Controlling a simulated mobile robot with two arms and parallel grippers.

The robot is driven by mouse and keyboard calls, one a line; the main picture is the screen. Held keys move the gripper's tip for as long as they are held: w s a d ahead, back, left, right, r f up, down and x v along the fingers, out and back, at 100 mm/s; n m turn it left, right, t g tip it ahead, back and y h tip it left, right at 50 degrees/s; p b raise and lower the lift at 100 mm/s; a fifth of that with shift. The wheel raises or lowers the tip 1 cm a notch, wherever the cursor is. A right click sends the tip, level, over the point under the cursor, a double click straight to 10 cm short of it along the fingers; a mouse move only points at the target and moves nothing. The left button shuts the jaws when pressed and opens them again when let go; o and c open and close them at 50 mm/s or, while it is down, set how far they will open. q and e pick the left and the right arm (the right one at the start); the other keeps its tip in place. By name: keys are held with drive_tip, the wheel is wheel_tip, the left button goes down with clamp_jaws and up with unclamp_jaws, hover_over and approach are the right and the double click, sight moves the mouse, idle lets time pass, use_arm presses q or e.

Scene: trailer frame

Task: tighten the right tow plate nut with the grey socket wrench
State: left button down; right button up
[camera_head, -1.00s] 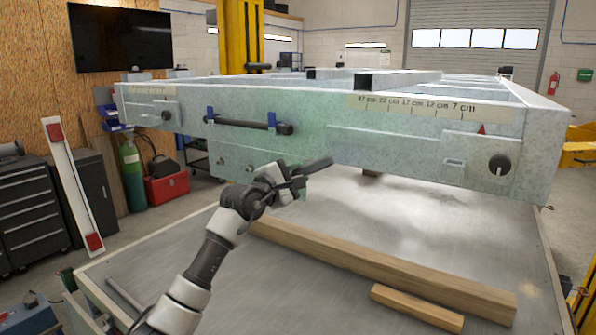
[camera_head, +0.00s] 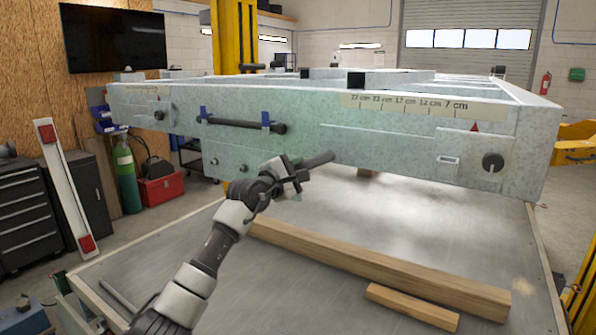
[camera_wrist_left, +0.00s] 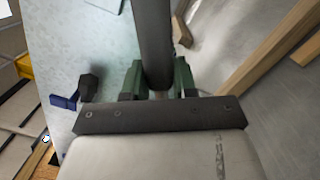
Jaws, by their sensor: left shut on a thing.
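My left gripper (camera_head: 287,178) is shut on the grey socket wrench (camera_head: 320,160), a dark bar pointing right and slightly up in the head view. In the left wrist view the wrench (camera_wrist_left: 153,45) runs out from between the green fingers (camera_wrist_left: 157,82). The gripper is in front of the trailer frame's lower front. The tow plate (camera_head: 222,160) hangs under the front beam, left of the gripper. Two nuts show on it, one at the left (camera_head: 213,161) and one further right (camera_head: 243,168). My arm may hide more of the plate. My right gripper is out of view.
A dark bar (camera_head: 235,124) is held on the front beam by blue clips, close above the gripper. A round black knob (camera_head: 493,161) is at the beam's right end. Long wooden beams (camera_head: 390,270) lie on the grey platform (camera_head: 420,215) below.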

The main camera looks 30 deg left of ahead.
use_arm(q)
drive_tip(key=shift+w, duration=0.25)
drive_tip(key=shift+w+d, duration=0.1)
drive_tip(key=shift+w, duration=0.5)
drive_tip(key=shift+w+b, duration=0.25)
drive_tip(key=shift+b, duration=0.05)
